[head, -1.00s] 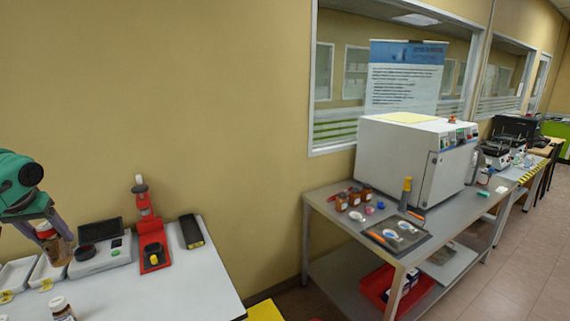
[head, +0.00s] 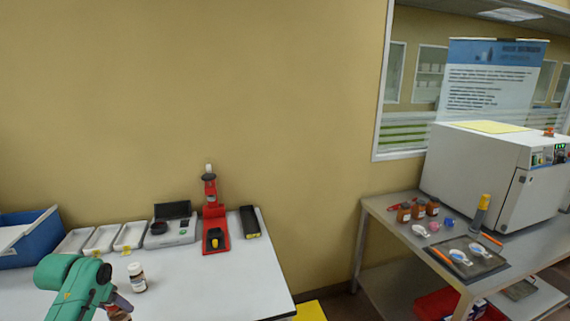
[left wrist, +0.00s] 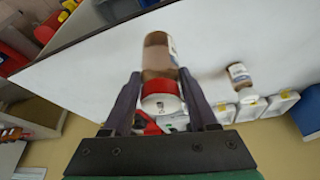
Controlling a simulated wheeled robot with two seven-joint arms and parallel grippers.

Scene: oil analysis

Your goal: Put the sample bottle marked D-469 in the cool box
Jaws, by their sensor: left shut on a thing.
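My left gripper (head: 118,306) is low in the head view, its fingers partly cut off by the bottom edge. In the left wrist view the left gripper (left wrist: 160,88) is shut on a brown bottle (left wrist: 158,55) with a red and white cap, held above the white table. Its label is turned aside and unreadable. A second brown bottle (head: 137,278) with a white cap stands on the table; it also shows in the left wrist view (left wrist: 240,75). Its label is too small to read. A blue box (head: 38,246), seemingly the cool box, stands at the far left. My right gripper is out of view.
White trays (head: 103,238) stand along the table's back, beside a grey scale (head: 178,231) and a red stand (head: 215,225). The white table (head: 215,285) has clear room at its front. A grey bench (head: 390,215) with several bottles and a white oven stands right.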

